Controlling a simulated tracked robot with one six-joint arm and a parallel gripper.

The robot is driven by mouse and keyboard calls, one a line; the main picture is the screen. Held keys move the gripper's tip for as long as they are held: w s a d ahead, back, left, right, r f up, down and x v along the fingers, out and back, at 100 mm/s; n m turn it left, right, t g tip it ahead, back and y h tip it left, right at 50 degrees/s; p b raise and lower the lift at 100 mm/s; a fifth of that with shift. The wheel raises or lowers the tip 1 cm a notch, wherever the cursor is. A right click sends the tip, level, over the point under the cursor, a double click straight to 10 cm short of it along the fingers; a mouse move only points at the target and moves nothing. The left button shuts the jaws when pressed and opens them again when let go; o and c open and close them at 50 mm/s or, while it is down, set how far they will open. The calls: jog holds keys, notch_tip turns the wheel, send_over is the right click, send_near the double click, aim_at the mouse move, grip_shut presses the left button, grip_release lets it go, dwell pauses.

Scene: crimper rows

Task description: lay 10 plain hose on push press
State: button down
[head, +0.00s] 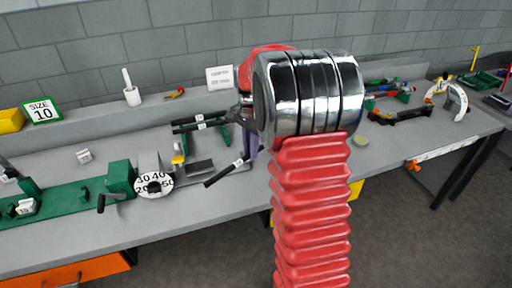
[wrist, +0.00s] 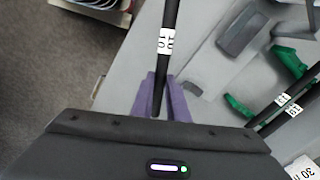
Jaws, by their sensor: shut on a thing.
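My gripper (wrist: 161,100), with purple fingers, is shut on a plain black hose (wrist: 169,28) with a white label that seems to read 10. In the head view the gripper (head: 249,148) is partly hidden behind my red arm, and the held hose (head: 222,174) slants down to the left above the bench. A green bench machine (head: 122,177) with a white numbered dial (head: 155,185) stands left of the hose; I cannot tell if it is the push press. More black labelled hoses (head: 198,126) lie on a green rack (head: 222,138) behind; these hoses (wrist: 283,100) also show in the wrist view.
A SIZE 10 sign (head: 41,112) stands at the back left beside a yellow bin (head: 10,121). A long green base (head: 60,208) lies at the left.

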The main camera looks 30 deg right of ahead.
jog(key=shift+a+f+n, duration=0.15)
jog(key=shift+a+n, duration=0.3)
jog(key=shift+n, duration=0.15)
jog(key=w+a+f+n, duration=0.1)
jog(key=a+f+n, duration=0.1)
jog(key=a+n, duration=0.5)
jog(key=w+a+f+n, duration=0.1)
jog(key=a+f+n, duration=0.2)
jog(key=a+n, duration=0.4)
jog(key=a, duration=0.8)
jog(key=shift+f+n, duration=0.3)
jog(key=shift+f, duration=0.05)
